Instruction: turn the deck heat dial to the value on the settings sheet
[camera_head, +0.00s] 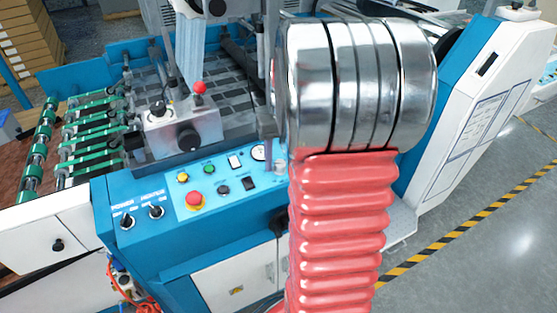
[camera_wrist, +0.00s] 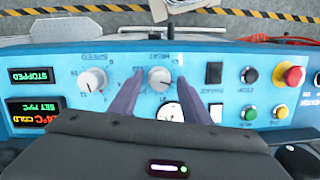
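The heat dial (camera_wrist: 159,77) is a pale round knob on the blue control panel (camera_wrist: 225,85) in the wrist view, where the lettering appears upside down. Its pointer setting is too small to read. My gripper (camera_wrist: 158,80) is open, with one dark finger on each side of the heat dial. Gaps show between the fingers and the knob, and nothing is held. In the head view my arm hides this part of the panel. A printed sheet (camera_head: 474,140) is on the white machine end at right; its text is unreadable, so I cannot tell if it is the settings sheet.
The speed dial (camera_wrist: 91,80) sits left of the heat dial, beside the lit displays (camera_wrist: 35,75). A round gauge (camera_wrist: 170,112), a black rocker switch (camera_wrist: 214,73) and a red emergency button (camera_wrist: 291,75) are close by. Striped floor tape (camera_head: 450,245) borders free floor at right.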

